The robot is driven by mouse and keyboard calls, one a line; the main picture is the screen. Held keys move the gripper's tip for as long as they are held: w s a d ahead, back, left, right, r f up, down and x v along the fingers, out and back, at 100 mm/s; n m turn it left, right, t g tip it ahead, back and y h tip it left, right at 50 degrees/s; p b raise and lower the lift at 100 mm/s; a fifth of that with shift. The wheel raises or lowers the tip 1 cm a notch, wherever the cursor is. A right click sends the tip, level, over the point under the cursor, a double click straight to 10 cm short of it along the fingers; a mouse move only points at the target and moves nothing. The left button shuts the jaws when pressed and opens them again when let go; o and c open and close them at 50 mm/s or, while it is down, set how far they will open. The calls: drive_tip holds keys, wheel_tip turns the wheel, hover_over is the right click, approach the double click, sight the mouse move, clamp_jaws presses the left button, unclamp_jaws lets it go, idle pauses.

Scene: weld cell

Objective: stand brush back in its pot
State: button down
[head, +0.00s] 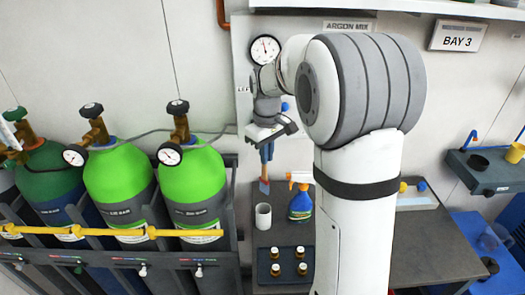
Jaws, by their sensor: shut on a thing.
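My gripper (267,140) is shut on a brush (266,157), which hangs upright below it. A white, cup-shaped pot (263,221) stands upright on the dark bench. In the head view the brush's lower end shows just above the pot's rim, with a small gap. I cannot tell from this one view whether the brush is straight over the opening. The pot's inside is mostly hidden.
A blue spray bottle (300,205) with an orange and white head stands close right of the pot. A dark tray (265,279) with several small brown bottles lies in front. Green gas cylinders (192,182) stand left. The bench's right part (425,245) is clear.

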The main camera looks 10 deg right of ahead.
sight(265, 167)
drive_tip(key=shift+a+f+b, duration=0.15)
drive_tip(key=shift+f+b, duration=1.95)
drive_tip(key=shift+f, duration=1)
drive_tip(key=shift+a+f+b, duration=0.1)
drive_tip(key=shift+f+b, duration=2)
drive_tip(key=shift+f, duration=0.95)
drive_tip(key=c, duration=1.5)
unclamp_jaws()
wheel_tip(265, 167, up, 7)
drive_tip(key=shift+r+b, duration=0.2)
drive_tip(key=shift+b, duration=0.1)
drive_tip(key=shift+s+r, duration=0.1)
drive_tip(key=shift+r, duration=0.1)
